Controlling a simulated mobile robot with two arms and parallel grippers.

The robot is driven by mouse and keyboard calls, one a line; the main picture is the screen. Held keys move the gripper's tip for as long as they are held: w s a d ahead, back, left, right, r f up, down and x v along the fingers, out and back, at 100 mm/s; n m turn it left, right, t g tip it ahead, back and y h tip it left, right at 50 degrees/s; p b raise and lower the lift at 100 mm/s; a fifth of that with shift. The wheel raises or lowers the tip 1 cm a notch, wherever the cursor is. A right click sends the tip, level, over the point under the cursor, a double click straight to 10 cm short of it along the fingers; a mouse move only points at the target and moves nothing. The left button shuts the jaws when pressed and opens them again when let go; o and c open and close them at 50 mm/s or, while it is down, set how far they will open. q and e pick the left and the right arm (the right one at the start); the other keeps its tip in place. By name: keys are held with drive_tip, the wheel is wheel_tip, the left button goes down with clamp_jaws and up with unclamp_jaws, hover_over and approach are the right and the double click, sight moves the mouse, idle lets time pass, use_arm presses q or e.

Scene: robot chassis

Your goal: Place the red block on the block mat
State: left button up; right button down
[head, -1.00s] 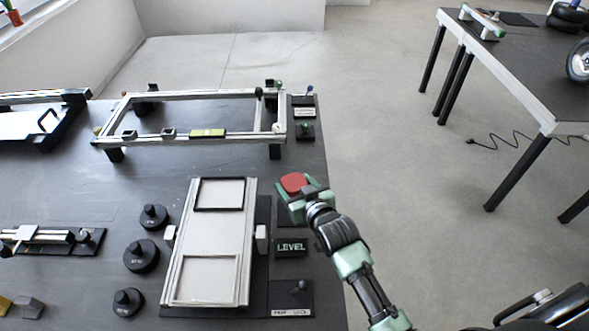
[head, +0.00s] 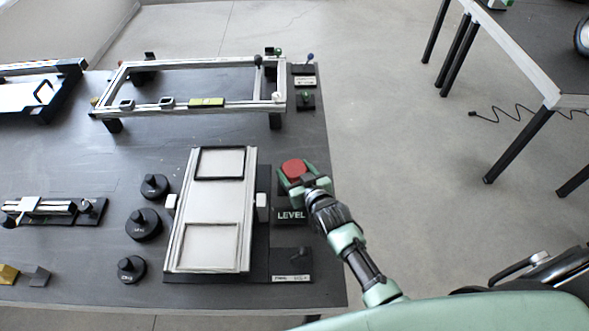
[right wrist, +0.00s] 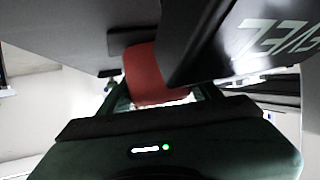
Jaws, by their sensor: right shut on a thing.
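The red block (head: 294,168) is held in my right gripper (head: 298,177), near the table's right edge. It also shows in the right wrist view as a red face (right wrist: 145,72) between the fingers of the right gripper (right wrist: 160,96). A dark pad, which looks like the block mat (head: 284,205), lies just beyond the LEVEL label and is mostly hidden by the gripper. The block is over or near its far part; I cannot tell whether they touch. My left gripper is not in view.
The LEVEL plate (head: 291,215) is just nearer than the gripper. A silver-railed fixture with two square frames (head: 211,250) stands to its left, with black round weights (head: 143,223) beyond. A raised metal frame (head: 206,105) is behind.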

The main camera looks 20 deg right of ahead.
drive_tip(key=shift+w+r, duration=0.1)
drive_tip(key=shift+c, duration=1.6)
unclamp_jaws()
drive_tip(key=shift+f, duration=0.2)
drive_tip(key=shift+s+r, duration=0.2)
drive_tip(key=shift+s, duration=0.05)
drive_tip(key=v, duration=1.2)
drive_tip(key=shift+d, duration=0.1)
drive_tip(key=shift+w, duration=0.1)
drive_tip(key=shift+f, duration=0.1)
